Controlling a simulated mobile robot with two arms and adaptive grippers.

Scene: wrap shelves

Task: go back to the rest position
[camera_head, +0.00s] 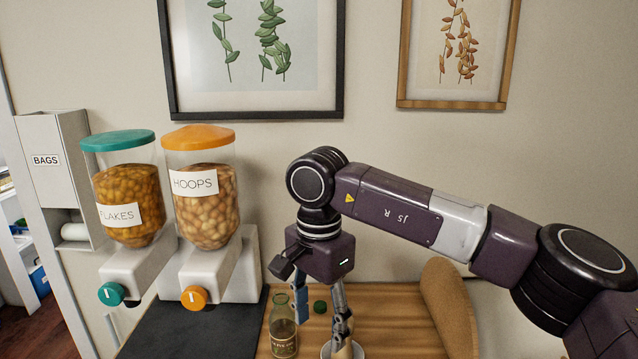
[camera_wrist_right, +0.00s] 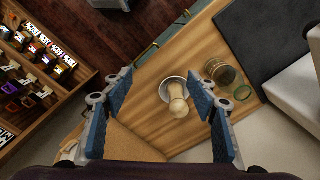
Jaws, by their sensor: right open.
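My right gripper (camera_head: 317,311) hangs down over the wooden counter (camera_head: 395,325) in the head view, its arm coming in from the right. In the right wrist view its blue-padded fingers (camera_wrist_right: 163,88) stand wide apart, with nothing held between them. A small bowl with a pale wooden tool in it (camera_wrist_right: 176,100) shows below, in the gap between the fingers. In the head view the tool (camera_head: 344,350) is partly hidden by a finger. My left gripper is not in view.
A cork-like board (camera_head: 450,300) leans at the right. Flakes (camera_head: 128,200) and hoops (camera_head: 205,205) dispensers stand left over a dark mat (camera_head: 180,335).

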